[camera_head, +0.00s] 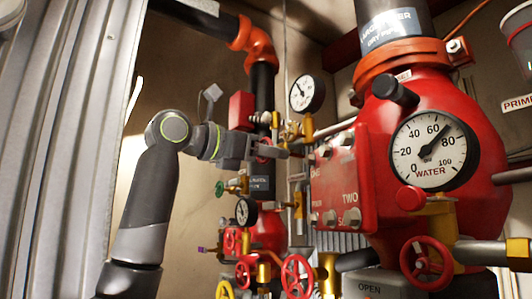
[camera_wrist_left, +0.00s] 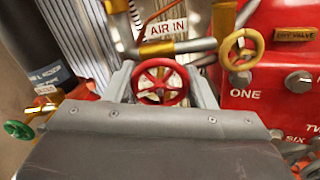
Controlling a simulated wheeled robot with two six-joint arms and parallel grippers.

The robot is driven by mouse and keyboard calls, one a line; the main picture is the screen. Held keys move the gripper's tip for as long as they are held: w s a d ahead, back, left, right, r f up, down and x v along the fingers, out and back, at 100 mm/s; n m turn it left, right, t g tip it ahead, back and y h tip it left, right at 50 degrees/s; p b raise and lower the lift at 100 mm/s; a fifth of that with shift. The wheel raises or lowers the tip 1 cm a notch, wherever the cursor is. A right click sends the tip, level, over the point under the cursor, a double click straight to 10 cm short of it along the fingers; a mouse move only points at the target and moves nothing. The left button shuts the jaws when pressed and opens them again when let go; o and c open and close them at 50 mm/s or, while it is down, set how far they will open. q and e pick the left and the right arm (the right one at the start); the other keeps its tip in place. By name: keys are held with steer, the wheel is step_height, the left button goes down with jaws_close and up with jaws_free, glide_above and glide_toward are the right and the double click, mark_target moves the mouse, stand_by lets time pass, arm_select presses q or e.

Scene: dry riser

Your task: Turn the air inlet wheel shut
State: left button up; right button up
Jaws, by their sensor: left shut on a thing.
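The air inlet wheel is a small red handwheel (camera_wrist_left: 160,84) just below the "AIR IN" label (camera_wrist_left: 165,29) in the left wrist view. My left gripper (camera_wrist_left: 162,86) has one finger on each side of the wheel and is shut on its rim. In the head view my left gripper (camera_head: 272,150) reaches in from the left to the pipework, and only a bit of red shows between its fingers. The wheel is mostly hidden there. My right gripper is in neither view.
A yellow handwheel (camera_wrist_left: 241,47) is close to the right finger. A red panel box (camera_head: 340,178) stands right of the gripper, beside the big red valve body with its water gauge (camera_head: 434,151). A green handwheel (camera_wrist_left: 19,129) is at the left. Other red wheels (camera_head: 297,276) sit lower.

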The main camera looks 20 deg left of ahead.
arm_select(q)
steer(key=m, duration=0.4)
steer(key=shift+b, duration=0.3)
steer(key=m, duration=0.4)
steer(key=shift+m, duration=0.3)
steer(key=m, duration=0.4)
steer(key=shift+r+m, duration=0.1)
steer(key=shift+m, duration=0.2)
steer(key=m+p, duration=0.1)
steer(key=m, duration=0.3)
steer(key=m+p, duration=0.1)
steer(key=m, duration=0.4)
steer(key=shift+w, duration=0.1)
steer(key=m+p, duration=0.1)
steer(key=m, duration=0.2)
steer(key=shift+m, duration=0.3)
steer(key=m+p, duration=0.2)
steer(key=m, duration=0.3)
steer(key=shift+f+m+p, duration=0.2)
steer(key=shift+m+p, duration=0.6)
steer(key=shift+m, duration=1.3)
